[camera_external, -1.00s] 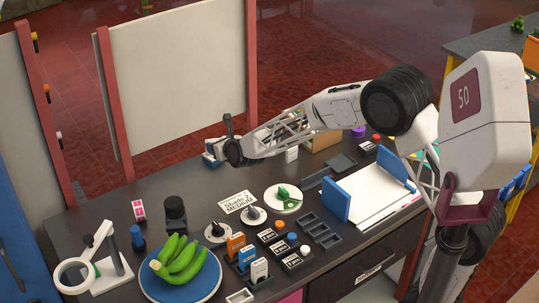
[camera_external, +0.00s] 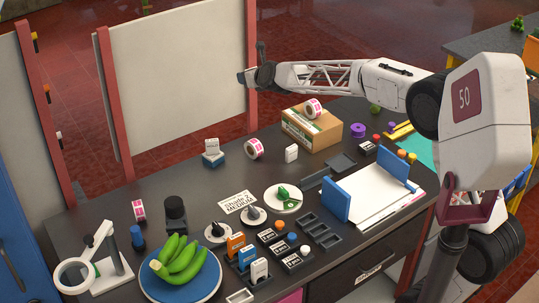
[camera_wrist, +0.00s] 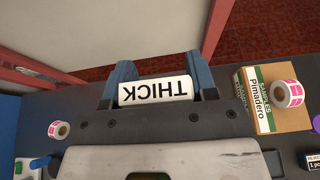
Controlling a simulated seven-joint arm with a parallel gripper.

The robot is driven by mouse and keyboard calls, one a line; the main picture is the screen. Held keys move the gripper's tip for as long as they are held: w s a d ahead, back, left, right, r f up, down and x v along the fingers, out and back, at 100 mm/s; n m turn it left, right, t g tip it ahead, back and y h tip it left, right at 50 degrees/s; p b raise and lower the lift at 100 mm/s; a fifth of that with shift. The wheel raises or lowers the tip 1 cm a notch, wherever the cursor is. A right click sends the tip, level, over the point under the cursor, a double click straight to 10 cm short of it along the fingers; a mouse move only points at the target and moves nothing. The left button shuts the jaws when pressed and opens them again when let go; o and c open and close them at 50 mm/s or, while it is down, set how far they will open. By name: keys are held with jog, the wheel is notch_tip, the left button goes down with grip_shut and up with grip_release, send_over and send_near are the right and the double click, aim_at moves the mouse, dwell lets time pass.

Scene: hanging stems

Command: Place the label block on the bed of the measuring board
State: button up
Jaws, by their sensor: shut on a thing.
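My gripper (camera_external: 245,77) is raised above the back of the dark table, in front of the pale panel. In the wrist view, my gripper (camera_wrist: 158,84) has its two blue fingers shut on a white label block (camera_wrist: 155,91) that reads THICK, upside down in that picture. The block is hard to make out in the external view. The measuring board (camera_external: 381,204), with a white bed between blue upright end pieces, lies at the right of the table, well away from my gripper.
A cardboard box (camera_external: 311,130) with a label roll (camera_external: 313,108) on top stands at the back. Another roll (camera_external: 254,149), a blue-and-white block (camera_external: 212,152) and a small white block (camera_external: 291,153) stand nearby. A plate of green bananas (camera_external: 181,268) is at the front.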

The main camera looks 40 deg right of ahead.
jog(key=s+d+r, duration=0.3)
jog(key=d+r, duration=0.2)
jog(key=d, duration=0.2)
jog(key=n+g+y, duration=0.4)
jog(key=n+y, duration=0.5)
jog(key=y, duration=0.1)
send_over(356, 201)
notch_tip(356, 201, down, 30)
jog(key=shift+s+r, duration=0.15)
jog(key=shift+f, duration=2)
jog(key=shift+f, duration=0.1)
